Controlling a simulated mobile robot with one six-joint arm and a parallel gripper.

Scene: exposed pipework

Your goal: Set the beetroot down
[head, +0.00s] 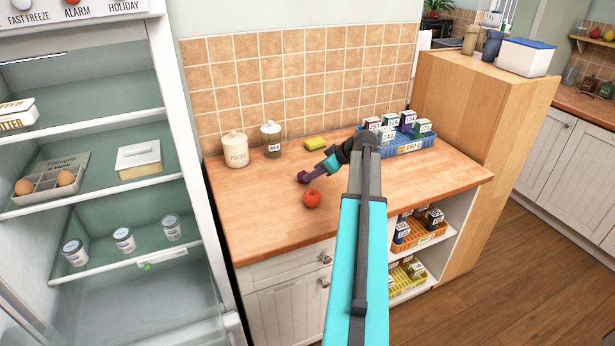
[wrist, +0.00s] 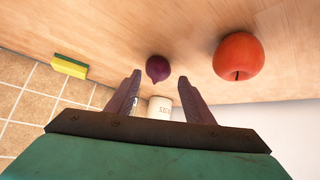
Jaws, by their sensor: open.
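The beetroot (wrist: 158,68) is dark purple and round with a short pointed tip. In the wrist view it rests on the wooden counter, just past the tips of my gripper (wrist: 160,76). The fingers are open, one on each side, with visible gaps to the beetroot. In the head view the beetroot (head: 301,178) shows as a small dark shape at the end of my gripper (head: 309,173), partly hidden by it. The wooden counter (head: 250,207) is beneath them.
A yellow-green sponge (head: 315,144), a lidded white pot (head: 235,150) and a glass jar (head: 271,140) stand behind. A blue crate of boxes (head: 410,147) is at right. The counter's left front is clear.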

